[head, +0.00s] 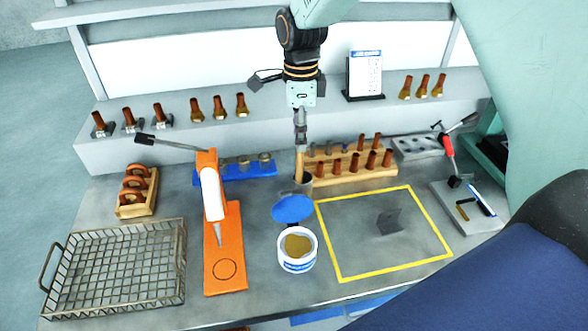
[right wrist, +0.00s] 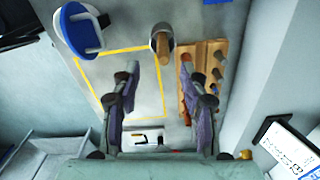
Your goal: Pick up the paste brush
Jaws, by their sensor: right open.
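The paste brush (head: 300,167) stands upright with its wooden handle up, in a small dark cup (head: 306,184) behind the paste tub. In the right wrist view the handle (right wrist: 163,45) shows end-on, ahead of the fingertips and between their lines. Its bristles are hidden. My right gripper (head: 301,143) points down just above the handle; it also shows in the right wrist view (right wrist: 160,73) with its two fingers apart and nothing between them. From the head view I cannot tell whether the fingertips touch the handle. My left gripper is not in view.
The white paste tub (head: 297,264) and its blue lid (head: 292,209) are in front. A wooden rack (head: 350,176) of copper fittings stands close right. An orange stand (head: 225,260) and wire basket (head: 115,270) are left. The yellow-outlined area (head: 350,235) is mostly clear.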

